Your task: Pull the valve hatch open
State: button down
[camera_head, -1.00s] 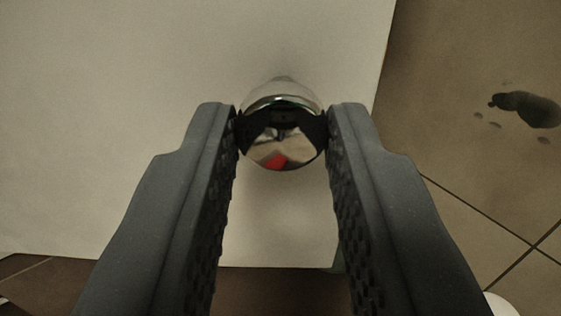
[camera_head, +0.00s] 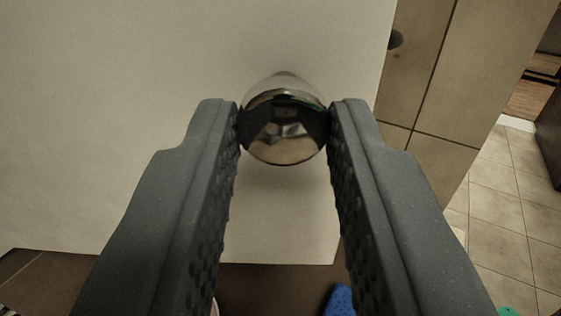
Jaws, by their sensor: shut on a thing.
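The valve hatch (camera_head: 120,130) is a plain pale panel that fills the left and middle of the view. A shiny round metal knob (camera_head: 284,140) sticks out from it. My gripper (camera_head: 284,125) is shut on the knob, with one dark fingertip against each side. The hatch's right edge and lower edge show. How far the hatch stands open cannot be told exactly.
A brown tiled wall (camera_head: 430,80) stands to the right of the hatch. Farther right is a pale tiled floor (camera_head: 500,210) with free room. A blue object (camera_head: 340,300) and a green object (camera_head: 507,311) show at the bottom edge.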

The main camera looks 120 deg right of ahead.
jog(key=shift+w+a+r+m+g, duration=0.1)
jog(key=shift+w+a+m+g, duration=0.15)
jog(key=shift+w+m+g, duration=0.1)
jog(key=shift+a, duration=0.1)
dwell(0.3)
jog(key=c, duration=1.2)
grip_release()
jog(key=shift+w, duration=0.1)
jog(key=shift+y, duration=0.3)
